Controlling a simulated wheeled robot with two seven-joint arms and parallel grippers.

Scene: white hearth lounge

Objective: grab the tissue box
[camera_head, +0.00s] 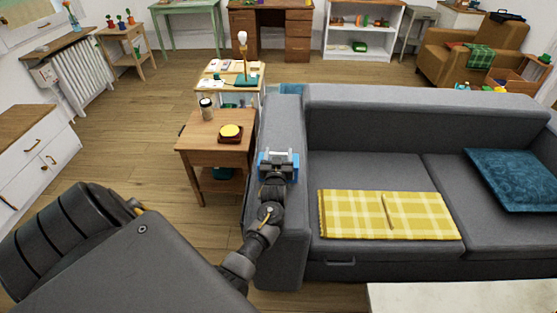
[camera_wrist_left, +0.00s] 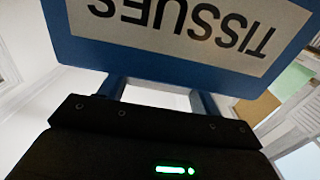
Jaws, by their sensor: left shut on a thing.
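The tissue box (camera_wrist_left: 185,62) is blue with a pale panel reading "TISSUES", upside down in the left wrist view. It fills the top of that view, cut off by the frame edge. In the head view only blue parts of the box (camera_head: 294,172) show around my left gripper (camera_head: 278,160), over the grey sofa's left armrest. My left gripper is shut on the box. Whether the box touches the armrest cannot be told. My right gripper is not in view.
The grey sofa (camera_head: 370,130) holds a folded yellow checked blanket (camera_head: 345,215) and a blue cushion (camera_head: 515,180). A wooden side table (camera_head: 190,143) with a jar (camera_head: 206,109) and a yellow-topped object (camera_head: 230,132) stands left of the armrest. Floor is open further left.

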